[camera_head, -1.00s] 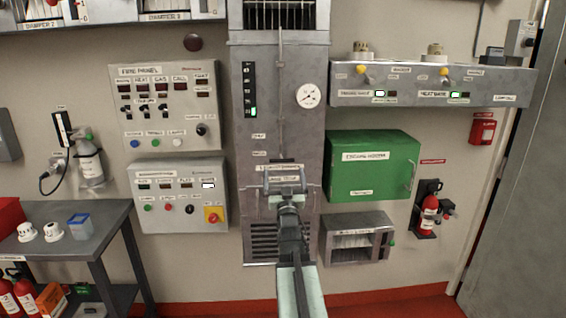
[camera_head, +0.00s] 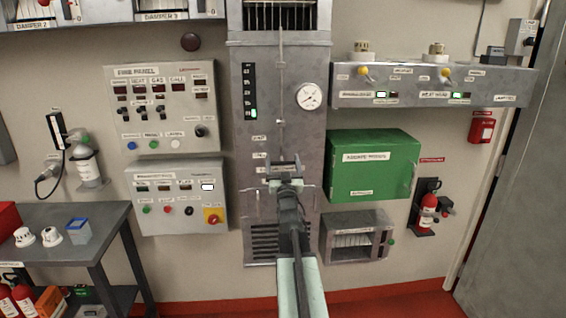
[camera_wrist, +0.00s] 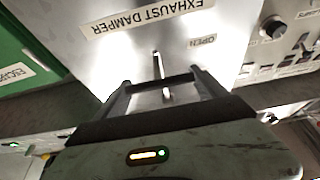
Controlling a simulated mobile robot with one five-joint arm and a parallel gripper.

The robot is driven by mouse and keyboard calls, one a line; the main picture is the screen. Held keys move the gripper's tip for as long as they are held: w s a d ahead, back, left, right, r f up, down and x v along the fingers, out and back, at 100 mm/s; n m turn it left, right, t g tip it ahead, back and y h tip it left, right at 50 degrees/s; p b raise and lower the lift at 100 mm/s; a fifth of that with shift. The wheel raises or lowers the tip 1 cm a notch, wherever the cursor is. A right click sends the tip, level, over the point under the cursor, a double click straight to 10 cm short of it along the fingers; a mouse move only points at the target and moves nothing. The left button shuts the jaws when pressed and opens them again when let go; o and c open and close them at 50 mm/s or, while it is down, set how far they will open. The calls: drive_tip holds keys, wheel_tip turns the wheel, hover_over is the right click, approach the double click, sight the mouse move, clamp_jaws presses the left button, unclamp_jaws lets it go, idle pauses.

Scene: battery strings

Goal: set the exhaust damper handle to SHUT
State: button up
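My gripper (camera_head: 284,165) is raised in front of the grey metal duct in the head view and hides part of its lower front. In the wrist view, which is upside down, my gripper (camera_wrist: 160,82) has its two fingers spread apart. A thin metal rod, seemingly the exhaust damper handle (camera_wrist: 157,66), shows between them without visible contact with either finger. The EXHAUST DAMPER label (camera_wrist: 148,16) and an OPEN label (camera_wrist: 203,41) are on the bright plate around it. No SHUT label is readable. The handle cannot be made out in the head view.
The duct (camera_head: 300,140) carries a round gauge (camera_head: 309,96). A green cabinet (camera_head: 372,180) juts out at its right, with a grey slotted box (camera_head: 357,240) below. Control panels (camera_head: 178,197) are at its left. A table (camera_head: 95,222) stands at lower left.

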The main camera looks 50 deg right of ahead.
drive_tip(key=c, duration=1)
drive_tip(key=shift+o, duration=0.2)
wheel_tip(320, 180, up, 8)
drive_tip(key=p, duration=0.7)
drive_tip(key=shift+p, duration=0.35)
drive_tip(key=shift+f, duration=0.2)
drive_tip(key=o, duration=2)
